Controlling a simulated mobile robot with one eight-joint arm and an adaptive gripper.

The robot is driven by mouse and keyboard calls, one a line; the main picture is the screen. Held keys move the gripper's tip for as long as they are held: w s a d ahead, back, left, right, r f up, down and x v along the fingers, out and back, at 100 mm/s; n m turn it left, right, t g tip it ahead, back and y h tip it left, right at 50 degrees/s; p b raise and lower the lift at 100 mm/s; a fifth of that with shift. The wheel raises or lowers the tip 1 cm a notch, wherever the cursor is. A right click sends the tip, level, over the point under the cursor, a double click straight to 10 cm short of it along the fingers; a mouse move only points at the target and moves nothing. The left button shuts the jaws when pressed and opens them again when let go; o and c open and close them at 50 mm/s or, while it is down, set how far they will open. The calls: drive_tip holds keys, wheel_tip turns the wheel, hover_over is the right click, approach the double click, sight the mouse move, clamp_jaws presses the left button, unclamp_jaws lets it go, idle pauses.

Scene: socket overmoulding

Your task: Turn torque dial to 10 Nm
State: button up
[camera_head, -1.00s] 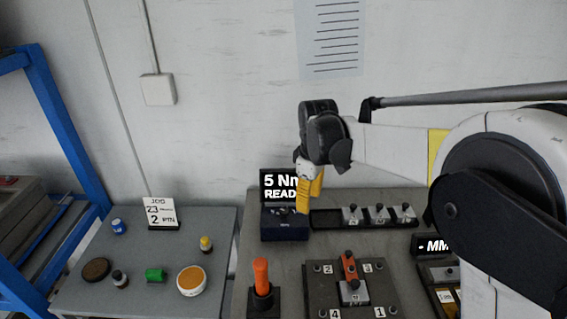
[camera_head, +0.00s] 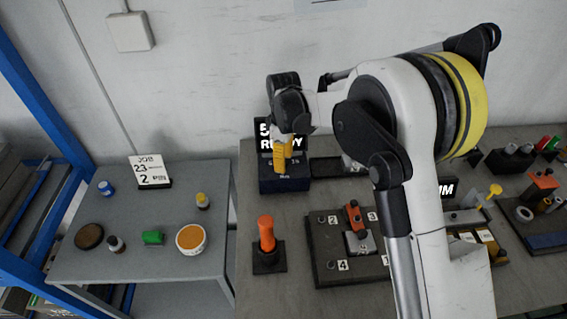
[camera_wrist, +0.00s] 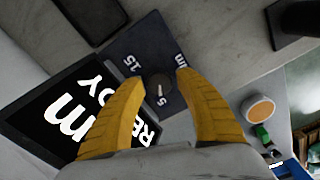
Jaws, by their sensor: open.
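The torque tester, a dark blue box (camera_head: 283,184), stands at the back left of the grey workbench. Its black display (camera_wrist: 78,110) reads "READY", with the line above partly covered by my gripper in the head view. The round dark dial (camera_wrist: 159,86) sits on the box top, with a light pointer mark toward the "5"; a "15" is printed farther round. My gripper (camera_wrist: 154,88) is open, its yellow fingers on either side of the dial and pointing down at it. I cannot tell whether the fingers touch the dial. In the head view my gripper (camera_head: 283,160) hides the dial.
An orange-handled tool (camera_head: 266,234) stands upright in front of the box. A dark numbered fixture plate (camera_head: 322,262) lies to its right. A dark tray (camera_head: 328,168) is right beside the box. A side table (camera_head: 130,225) at left holds small bottles and a job card (camera_head: 150,170).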

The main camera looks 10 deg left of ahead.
drive_tip(key=shift+f, duration=0.2)
drive_tip(key=shift+c, duration=0.5)
clamp_jaws()
drive_tip(key=shift+m, duration=0.4)
drive_tip(key=m, duration=0.4)
drive_tip(key=shift+m, duration=0.4)
drive_tip(key=m, duration=0.6)
drive_tip(key=shift+p, duration=0.3)
